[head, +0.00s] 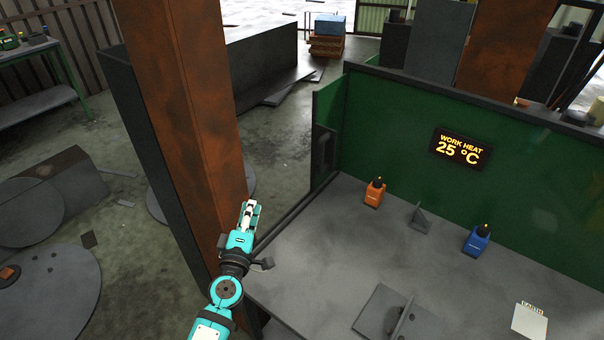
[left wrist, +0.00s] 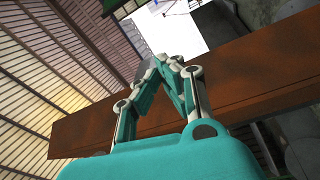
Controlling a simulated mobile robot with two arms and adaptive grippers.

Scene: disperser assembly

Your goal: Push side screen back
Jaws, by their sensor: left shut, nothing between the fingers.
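The side screen (head: 327,120) is a narrow green panel at the left end of the workbench (head: 330,240), with a dark handle-like part (head: 322,150) on it. It meets the taller green back screen (head: 390,120). My left gripper (head: 251,203) is shut and empty, at the left edge of the bench, in front of and to the left of the side screen and apart from it. In the left wrist view the fingers (left wrist: 165,65) are together, with a rusty beam behind them; the side screen cannot be made out there. My right gripper is not in view.
A rusty steel column (head: 190,120) stands close to the left of my left arm. A heat display (head: 461,148) hangs on the back screen.

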